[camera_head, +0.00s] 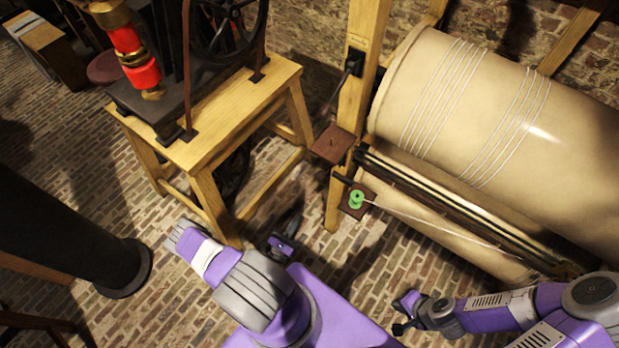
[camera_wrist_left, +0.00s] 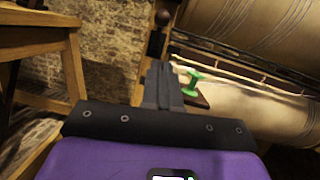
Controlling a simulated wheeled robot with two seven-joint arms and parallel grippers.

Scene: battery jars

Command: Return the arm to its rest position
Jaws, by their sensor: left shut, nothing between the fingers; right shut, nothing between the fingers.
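My left gripper (camera_head: 284,240) is low over the brick floor in the head view, between the wooden stand and the large roller, partly hidden by my own arm. In the left wrist view its dark fingers (camera_wrist_left: 160,85) are together with nothing between them. My right gripper (camera_head: 402,312) is shut and empty at the lower right of the head view. A green spool (camera_head: 356,198) sits on a small brown shelf (camera_head: 349,209), apart from both grippers. The spool (camera_wrist_left: 191,80) also shows just right of the left fingertips in the wrist view.
A wooden stand (camera_head: 212,152) carrying a dark machine is at upper left. A large cream roller (camera_head: 490,120) on a wooden frame fills the right. A thin cord (camera_head: 440,229) runs from the spool along it. A black column (camera_head: 60,235) stands at left. Brick floor is open between.

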